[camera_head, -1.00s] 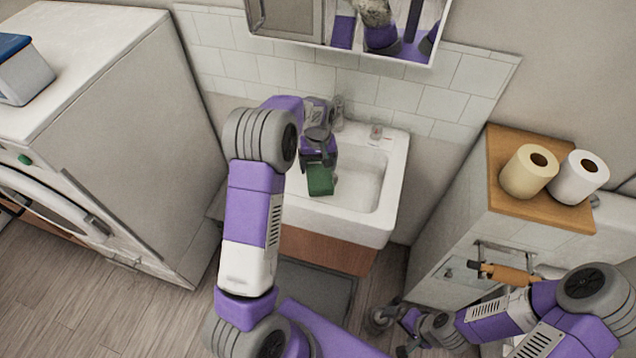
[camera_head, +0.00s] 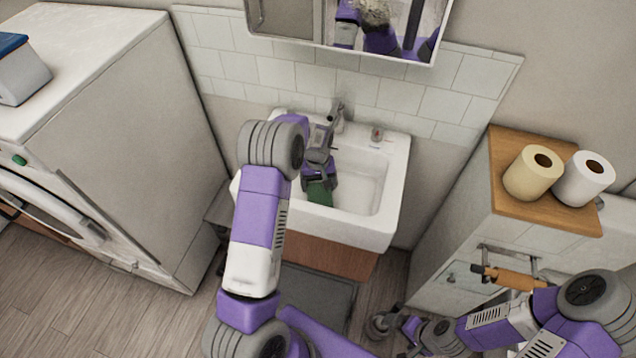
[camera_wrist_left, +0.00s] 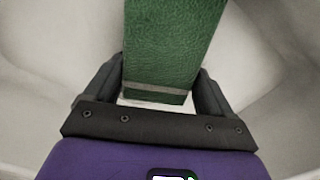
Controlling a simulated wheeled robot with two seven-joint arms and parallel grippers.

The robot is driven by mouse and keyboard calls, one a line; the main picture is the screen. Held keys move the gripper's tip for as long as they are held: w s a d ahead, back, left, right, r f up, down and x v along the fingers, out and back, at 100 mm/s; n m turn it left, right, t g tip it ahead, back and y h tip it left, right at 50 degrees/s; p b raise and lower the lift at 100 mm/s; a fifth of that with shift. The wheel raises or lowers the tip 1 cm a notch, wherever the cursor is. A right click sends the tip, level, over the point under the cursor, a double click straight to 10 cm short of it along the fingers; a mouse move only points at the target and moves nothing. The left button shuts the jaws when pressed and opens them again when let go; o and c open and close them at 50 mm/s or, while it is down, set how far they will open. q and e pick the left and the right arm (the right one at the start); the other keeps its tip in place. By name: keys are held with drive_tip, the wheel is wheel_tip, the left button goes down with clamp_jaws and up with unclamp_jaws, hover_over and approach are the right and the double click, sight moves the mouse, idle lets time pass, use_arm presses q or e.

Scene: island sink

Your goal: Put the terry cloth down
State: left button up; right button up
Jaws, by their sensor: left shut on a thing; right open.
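The green terry cloth (camera_head: 319,194) is over the white sink basin (camera_head: 358,186), at its left side. In the left wrist view the cloth (camera_wrist_left: 172,45) is a green textured strip with a pale band near its end. My left gripper (camera_head: 320,182) is shut on the cloth, with a finger on each side of it. I cannot tell whether the cloth touches the basin floor. My right gripper (camera_head: 385,325) is low at the bottom of the head view, away from the sink, open and empty.
A faucet (camera_head: 337,115) stands behind the basin, close to my left wrist. A white washing machine (camera_head: 120,150) is at the left. A cabinet with a wooden top (camera_head: 497,180) and two paper rolls (camera_head: 533,172) stands at the right. The basin's right side is clear.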

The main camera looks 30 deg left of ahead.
sight(318, 183)
use_arm(q)
drive_tip(key=o, duration=1)
drive_tip(key=shift+f, duration=0.1)
drive_tip(key=shift+c, duration=0.2)
wheel_tip(318, 183, up, 12)
drive_tip(key=p, duration=0.3)
drive_tip(key=shift+r, duration=0.2)
